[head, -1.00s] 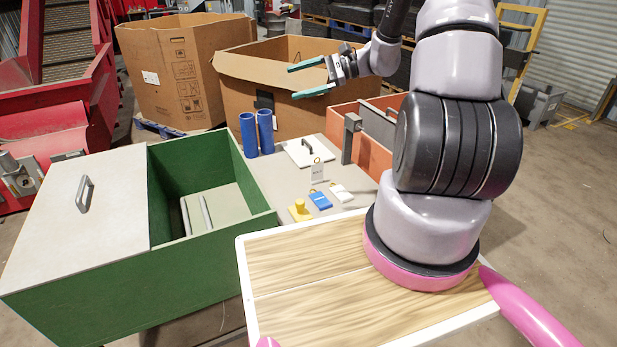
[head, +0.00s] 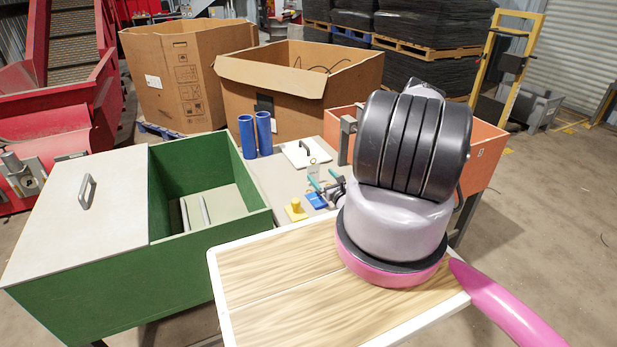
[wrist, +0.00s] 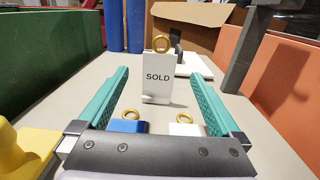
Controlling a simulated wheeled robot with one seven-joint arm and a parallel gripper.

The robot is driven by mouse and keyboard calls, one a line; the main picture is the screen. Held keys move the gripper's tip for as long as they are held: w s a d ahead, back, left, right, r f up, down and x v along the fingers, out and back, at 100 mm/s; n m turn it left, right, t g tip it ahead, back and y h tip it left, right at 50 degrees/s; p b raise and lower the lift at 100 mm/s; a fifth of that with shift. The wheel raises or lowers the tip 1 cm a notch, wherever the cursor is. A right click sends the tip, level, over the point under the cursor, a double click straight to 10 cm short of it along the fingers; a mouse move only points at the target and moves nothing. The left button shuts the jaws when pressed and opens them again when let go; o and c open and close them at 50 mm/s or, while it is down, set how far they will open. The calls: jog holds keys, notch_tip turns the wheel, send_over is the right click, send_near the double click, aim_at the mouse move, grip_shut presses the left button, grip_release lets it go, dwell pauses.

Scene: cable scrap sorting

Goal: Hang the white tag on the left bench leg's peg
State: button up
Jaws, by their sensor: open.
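A small white tag (wrist: 187,129) with a gold ring lies on the grey bench top (wrist: 100,85), low in the wrist view, close in front of my gripper's body. In the head view my arm and gripper hide it. My gripper (head: 323,178) is open over the bench; its teal fingers also show in the wrist view (wrist: 155,70), with nothing held between them. Beyond the fingertips stands an upright white card reading SOLD (wrist: 157,85), with a gold ring at its top. The bench leg's peg cannot be made out in either view.
A blue tag (wrist: 128,126) lies left of the white one, and a yellow knobbed piece (head: 296,210) further left. Blue tubes (head: 255,135), a white handled lid (head: 304,152), a grey post (head: 346,142) and an orange bin (head: 487,155) surround the bench. A green box (head: 110,280) stands at left.

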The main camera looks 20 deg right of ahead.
aim_at(313, 166)
jog(key=shift+w+f, duration=0.2)
jog(key=shift+f, duration=0.05)
jog(key=w, duration=1)
jog(key=shift+w+a+r, duration=0.1)
jog(key=shift+a+r, duration=0.05)
jog(key=shift+a, duration=0.1)
jog(key=shift+c, duration=0.3)
jog(key=c, duration=1.4)
jog(key=shift+r, duration=0.1)
